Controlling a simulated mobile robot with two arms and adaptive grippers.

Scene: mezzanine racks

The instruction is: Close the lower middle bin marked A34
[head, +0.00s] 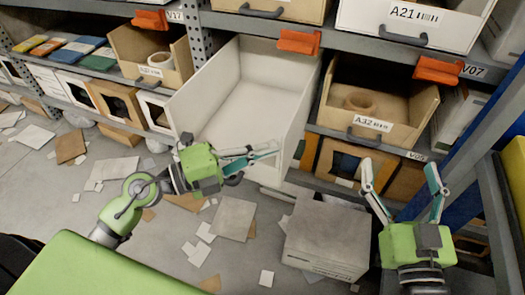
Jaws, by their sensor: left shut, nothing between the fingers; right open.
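A large white bin (258,92) in the middle of the rack is pulled out and stands open, with an empty interior. No A34 mark is readable on it; its front is seen from above and partly hidden by my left gripper. My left gripper (272,149) is shut and empty, its fingers over the front part of the bin, pointing right. I cannot tell whether they touch it. My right gripper (402,178) is open and empty, to the right of the bin and in front of the lower shelf, fingers pointing up toward the rack.
A cardboard bin marked A32 (375,105) holding a tape roll stands right of the white bin; another cardboard bin (128,52) stands left. Orange clips (299,41) sit on the shelf edge. A grey box (327,238) and scattered paper lie on the floor. A blue post (470,110) rises at right.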

